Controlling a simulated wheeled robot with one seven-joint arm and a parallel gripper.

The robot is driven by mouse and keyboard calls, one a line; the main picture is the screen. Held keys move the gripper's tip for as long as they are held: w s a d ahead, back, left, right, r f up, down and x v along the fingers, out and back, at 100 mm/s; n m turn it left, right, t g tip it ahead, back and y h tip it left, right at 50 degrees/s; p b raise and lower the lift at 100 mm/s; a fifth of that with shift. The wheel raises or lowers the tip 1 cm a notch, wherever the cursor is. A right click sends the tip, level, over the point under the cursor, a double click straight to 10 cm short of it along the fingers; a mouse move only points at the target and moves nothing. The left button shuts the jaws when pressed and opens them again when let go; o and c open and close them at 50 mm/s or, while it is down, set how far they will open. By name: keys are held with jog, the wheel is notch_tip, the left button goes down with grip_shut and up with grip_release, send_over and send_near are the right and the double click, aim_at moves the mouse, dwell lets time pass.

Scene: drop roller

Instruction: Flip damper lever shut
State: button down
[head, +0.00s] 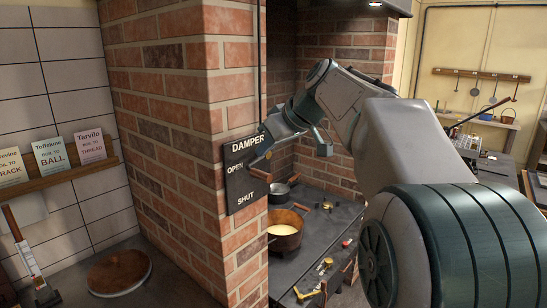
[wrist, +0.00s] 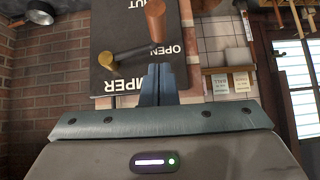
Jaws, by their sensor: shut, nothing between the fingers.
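The black damper plate (head: 238,192) is fixed to the brick column, with OPEN above SHUT in the head view. In the wrist view the plate (wrist: 100,78) appears upside down. The lever has a brass pivot (wrist: 107,61), a dark arm and a wooden handle (wrist: 156,20). Its arm points from the pivot toward the OPEN word. The handle also shows in the head view (head: 259,173). My gripper (wrist: 158,70) is shut and empty, its fingertips close to the plate beside the lever on the DAMPER side. Whether they touch the lever I cannot tell.
Below the plate, a counter holds a pot of pale liquid (head: 285,232) and a dark pan (head: 279,193). A round wooden lid (head: 119,271) lies at the left. Cards (head: 50,154) stand on a wall shelf. The brick column's corner is beside my gripper.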

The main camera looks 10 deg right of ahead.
jog(key=shift+s+d+f, duration=0.1)
jog(key=shift+s+f, duration=0.05)
jog(key=shift+f, duration=1.55)
